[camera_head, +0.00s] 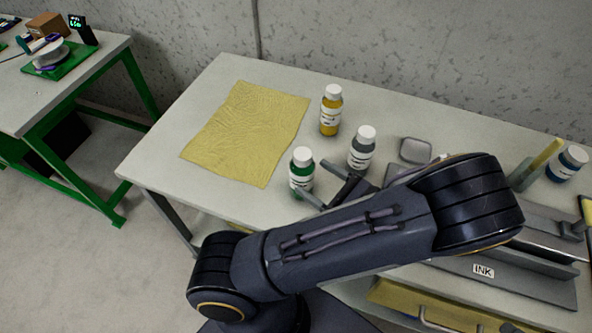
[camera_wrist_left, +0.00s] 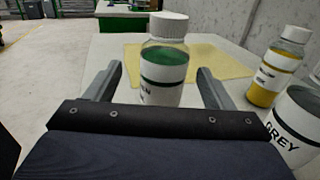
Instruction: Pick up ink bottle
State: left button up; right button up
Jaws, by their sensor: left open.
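A green ink bottle (camera_head: 301,171) with a white cap stands upright on the table. My left gripper (camera_head: 315,181) is open with its fingers pointing at this bottle. In the left wrist view the green bottle (camera_wrist_left: 162,75) stands between or just beyond the open fingers (camera_wrist_left: 157,84); I cannot tell how deep it sits. A grey ink bottle (camera_head: 361,148) stands right beside the gripper, and its label shows in the left wrist view (camera_wrist_left: 293,125). A yellow ink bottle (camera_head: 331,110) stands farther back. A blue ink bottle (camera_head: 567,164) is at the far right. My right gripper is not seen.
A yellow cloth (camera_head: 246,133) lies flat at the left of the table (camera_head: 166,160). A small grey item (camera_head: 415,150) and a grey rack labelled INK (camera_head: 520,277) are to the right, partly behind my arm. A green-framed table (camera_head: 100,70) stands at the far left.

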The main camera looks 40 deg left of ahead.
aim_at(296, 164)
pick_arm(q)
jog(key=shift+a+r, duration=0.1)
jog(key=shift+a, duration=0.75)
jog(key=a, duration=0.3)
jog(key=a+p, duration=0.1)
jog(key=a, duration=0.1)
jog(key=shift+w+a, duration=0.2)
jog(key=shift+w, duration=0.1)
jog(key=shift+c, duration=0.3)
jog(key=c, duration=1.2)
jog(key=shift+c, duration=0.6)
